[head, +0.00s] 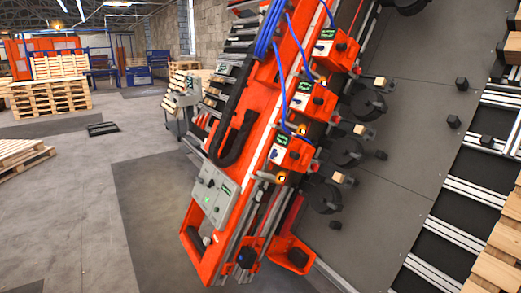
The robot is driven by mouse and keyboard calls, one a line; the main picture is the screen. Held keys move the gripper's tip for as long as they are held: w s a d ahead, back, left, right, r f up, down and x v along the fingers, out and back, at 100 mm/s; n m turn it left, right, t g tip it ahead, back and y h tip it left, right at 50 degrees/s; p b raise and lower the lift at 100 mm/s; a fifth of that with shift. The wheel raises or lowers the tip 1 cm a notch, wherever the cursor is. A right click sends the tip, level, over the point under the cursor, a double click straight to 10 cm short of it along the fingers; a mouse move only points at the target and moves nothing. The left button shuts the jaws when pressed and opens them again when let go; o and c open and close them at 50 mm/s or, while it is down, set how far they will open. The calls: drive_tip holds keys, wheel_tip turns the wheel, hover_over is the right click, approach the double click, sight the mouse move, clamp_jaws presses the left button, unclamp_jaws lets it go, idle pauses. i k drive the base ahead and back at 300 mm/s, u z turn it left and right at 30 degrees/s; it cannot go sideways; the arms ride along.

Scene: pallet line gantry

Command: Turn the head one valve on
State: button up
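An orange gantry beam (232,187) slants across the middle of the head view. Several red head boxes with small green-lettered labels sit along it. The nearest is the lower box (290,153), then the middle box (313,101) and the upper box (336,49). Each has a small dark blue knob on its left part: the lower knob (273,154), the middle knob (296,100) and the upper knob (320,47). The labels are too small to read, so I cannot tell which is head one or how its valve is set. My gripper is not in view.
A grey control panel (214,190) is on the beam's lower end. Blue hoses (290,60) run along the beam. Dark round parts (325,197) stick out at right beside a grey plate (405,130). Wooden pallets (48,95) stand at left. The floor (75,205) at lower left is clear.

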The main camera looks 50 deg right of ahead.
sight(274, 154)
drive_tip(key=i, duration=1.35)
drive_tip(key=z, duration=0.2)
